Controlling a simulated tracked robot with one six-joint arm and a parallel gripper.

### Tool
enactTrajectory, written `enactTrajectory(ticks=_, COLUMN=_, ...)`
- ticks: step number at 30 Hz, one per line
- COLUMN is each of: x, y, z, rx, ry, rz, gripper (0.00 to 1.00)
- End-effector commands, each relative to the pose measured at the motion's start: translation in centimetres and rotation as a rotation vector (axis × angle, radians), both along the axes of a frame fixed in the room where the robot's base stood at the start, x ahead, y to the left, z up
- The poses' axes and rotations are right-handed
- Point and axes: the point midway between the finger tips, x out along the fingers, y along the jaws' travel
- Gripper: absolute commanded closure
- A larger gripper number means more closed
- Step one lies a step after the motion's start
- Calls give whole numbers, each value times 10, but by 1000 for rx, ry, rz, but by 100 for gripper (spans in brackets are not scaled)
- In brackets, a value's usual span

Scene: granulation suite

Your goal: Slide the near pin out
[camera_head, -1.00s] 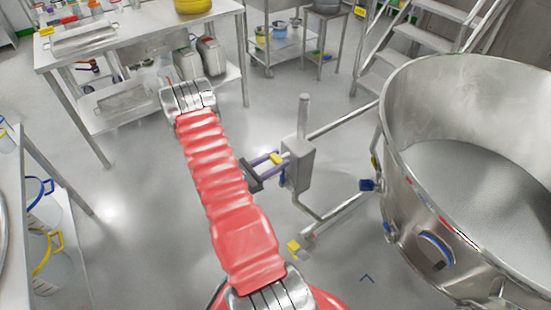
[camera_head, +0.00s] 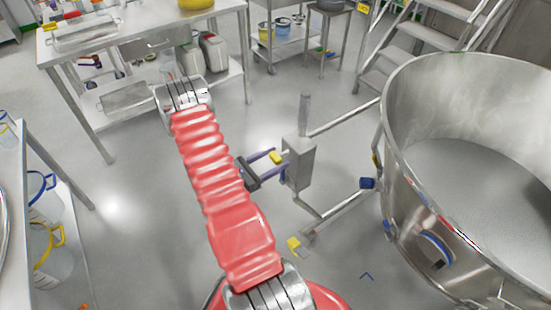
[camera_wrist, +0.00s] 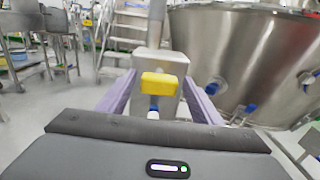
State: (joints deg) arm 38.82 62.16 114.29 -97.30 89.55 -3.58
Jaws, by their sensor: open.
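The near pin shows as a yellow block-shaped handle (camera_head: 277,158) at the front of a grey steel box (camera_head: 299,163) on the post beside the large bowl. In the wrist view the yellow handle (camera_wrist: 161,86) is centred, with a short blue and white part below it. My gripper (camera_head: 281,165) is open, its two purple fingers reaching toward the box. In the wrist view the fingers of my gripper (camera_wrist: 160,90) lie left and right of the handle, with visible gaps. The pin's shaft is hidden behind the handle.
The large steel bowl (camera_head: 408,190) stands close at the right, with blue fittings (camera_head: 367,184). A lower bar with a yellow piece (camera_head: 293,243) runs near the floor. Steel tables (camera_head: 120,45) and steps (camera_head: 405,57) stand behind. Grey floor (camera_head: 145,220) is clear at left.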

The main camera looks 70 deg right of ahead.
Motion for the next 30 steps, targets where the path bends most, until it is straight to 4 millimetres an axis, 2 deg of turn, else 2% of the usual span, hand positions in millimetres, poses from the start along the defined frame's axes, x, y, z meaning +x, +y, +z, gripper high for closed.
enactTrajectory(ticks=5, x=2, y=2, z=0, rx=-1, ry=-1, rz=1, gripper=41)
enactTrajectory(ticks=11, x=10, y=16, z=0, rx=-1, ry=-1, rz=2, gripper=41)
enactTrajectory(ticks=30, x=58, y=95, z=-1, rx=-1, ry=1, rz=3, gripper=41)
